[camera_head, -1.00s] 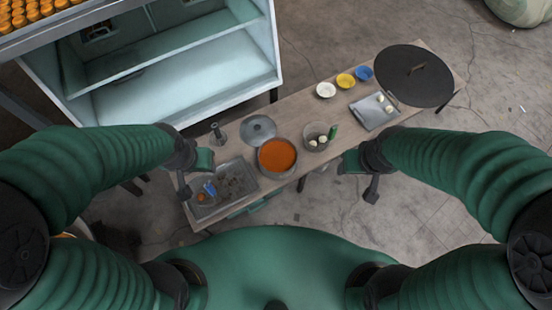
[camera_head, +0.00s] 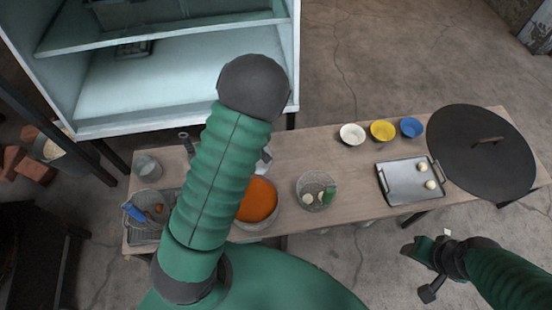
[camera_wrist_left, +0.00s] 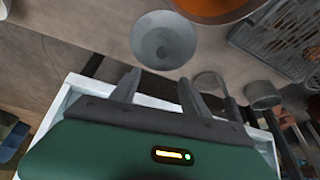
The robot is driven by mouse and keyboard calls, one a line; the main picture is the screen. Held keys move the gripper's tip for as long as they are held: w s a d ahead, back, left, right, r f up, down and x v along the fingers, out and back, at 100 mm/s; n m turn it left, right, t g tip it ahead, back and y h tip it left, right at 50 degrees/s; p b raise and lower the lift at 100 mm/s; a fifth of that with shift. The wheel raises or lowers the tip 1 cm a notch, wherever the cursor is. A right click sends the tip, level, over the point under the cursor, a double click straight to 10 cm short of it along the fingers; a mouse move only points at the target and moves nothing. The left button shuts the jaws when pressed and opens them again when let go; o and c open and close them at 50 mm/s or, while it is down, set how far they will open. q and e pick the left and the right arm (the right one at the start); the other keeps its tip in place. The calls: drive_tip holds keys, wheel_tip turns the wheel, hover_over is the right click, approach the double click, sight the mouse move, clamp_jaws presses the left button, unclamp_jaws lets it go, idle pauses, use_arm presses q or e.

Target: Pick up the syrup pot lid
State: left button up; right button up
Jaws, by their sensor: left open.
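The syrup pot lid (camera_wrist_left: 163,40) is a grey round disc with a small raised centre, lying on the table in the left wrist view. In the head view my left arm covers most of it; a grey sliver (camera_head: 265,160) shows beside the arm. The pot of orange syrup (camera_head: 257,200) stands close by, partly behind my arm; it also shows in the left wrist view (camera_wrist_left: 212,8). My left gripper (camera_wrist_left: 158,84) is open and empty, its fingers pointing toward the lid and apart from it. My right gripper (camera_head: 428,268) is off the table's front edge at the right; its jaws are unclear.
A wire basket (camera_head: 145,232), a metal cup (camera_head: 147,168) and a bowl with a green item (camera_head: 312,184) stand near the pot. A tray (camera_head: 405,186), small bowls (camera_head: 383,130) and a large black disc (camera_head: 480,160) are at right. A pale cabinet (camera_head: 180,85) stands behind.

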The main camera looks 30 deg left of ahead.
use_arm(q)
drive_tip(key=b+x, duration=0.4)
drive_tip(key=x, duration=0.7)
drive_tip(key=shift+f, duration=0.15)
drive_tip(key=shift+w+a+f+b, duration=0.1)
drive_tip(key=shift+w+f+b, duration=0.05)
drive_tip(key=shift+f+b, duration=0.3)
drive_tip(key=b+x, duration=0.2)
drive_tip(key=x, duration=0.1)
drive_tip(key=b+x, duration=0.1)
drive_tip(key=x, duration=0.1)
drive_tip(key=shift+s+f, duration=0.2)
drive_tip(key=shift+s, duration=0.15)
drive_tip(key=shift+r, duration=0.15)
drive_tip(key=shift+c, duration=0.7)
clamp_jaws()
